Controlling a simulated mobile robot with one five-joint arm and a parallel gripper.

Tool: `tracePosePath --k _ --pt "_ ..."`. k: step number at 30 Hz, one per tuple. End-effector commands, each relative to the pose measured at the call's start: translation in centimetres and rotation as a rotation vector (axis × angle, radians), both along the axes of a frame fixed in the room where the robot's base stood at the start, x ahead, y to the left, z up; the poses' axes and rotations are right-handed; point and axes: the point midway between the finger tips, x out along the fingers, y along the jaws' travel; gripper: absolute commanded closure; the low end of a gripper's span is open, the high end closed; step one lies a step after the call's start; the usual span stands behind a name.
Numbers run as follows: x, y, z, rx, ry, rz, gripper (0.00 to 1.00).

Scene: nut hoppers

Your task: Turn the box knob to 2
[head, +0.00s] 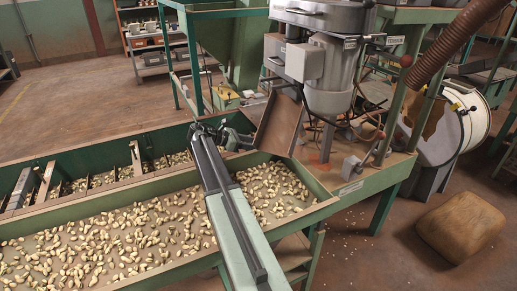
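A grey box (304,62) is fixed to the side of the grey motor housing (331,75) on the machine at the upper middle. No knob or number can be made out clearly on its visible faces. My arm reaches up from the bottom edge, over the nut trough. My gripper (236,137) is at its far end, dark and small, left of the tilted metal chute and below and left of the grey box. It appears apart from the box. Its fingers are too small and dark to tell whether they are open or shut.
A long green trough (110,197) full of nuts lies under my arm. The metal chute (278,124) stands close right of my gripper. A red-knobbed lever (406,61), a brown hose (455,41) and a white drum (466,122) are at right. A sack (460,226) lies on the floor.

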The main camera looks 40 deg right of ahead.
Motion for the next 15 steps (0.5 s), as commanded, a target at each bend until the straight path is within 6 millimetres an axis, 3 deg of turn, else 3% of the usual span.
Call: tracePosePath --k 4,11,15 --pt "-0.8 -1.7 -1.0 0.0 0.0 -0.001 0.55" --pt "-0.8 -1.8 -0.9 0.0 0.0 0.001 0.55" --pt "-0.8 -1.8 -0.8 0.0 0.0 0.001 0.91"
